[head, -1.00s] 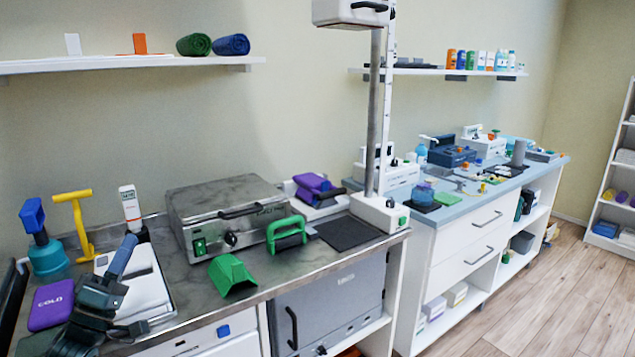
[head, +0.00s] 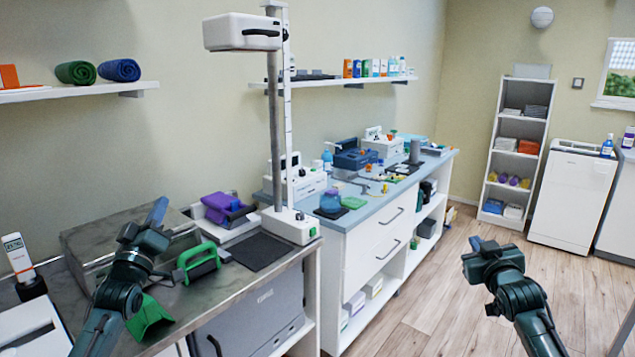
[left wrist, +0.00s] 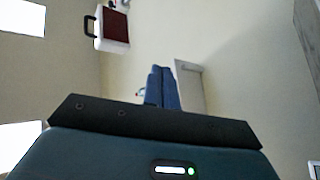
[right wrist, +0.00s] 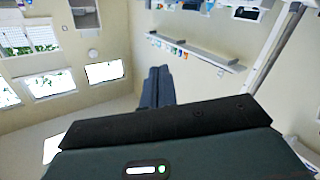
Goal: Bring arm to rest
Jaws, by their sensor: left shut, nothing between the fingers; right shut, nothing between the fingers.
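My left gripper (head: 156,213) is raised in front of the steel-topped counter (head: 225,280) in the head view, its blue fingers pointing up. Its fingers are shut and empty in the left wrist view (left wrist: 163,88). My right gripper (head: 476,245) is over open floor at the right of the head view. Its fingers are shut and empty in the right wrist view (right wrist: 157,88). My left arm covers part of the grey steel unit (head: 95,240).
A green handled tool (head: 199,262) and a green wedge (head: 150,318) lie on the counter near my left gripper. A tall post (head: 274,130) stands at its right end. A blue-topped counter (head: 350,215) follows. The wood floor (head: 440,285) is clear around my right gripper.

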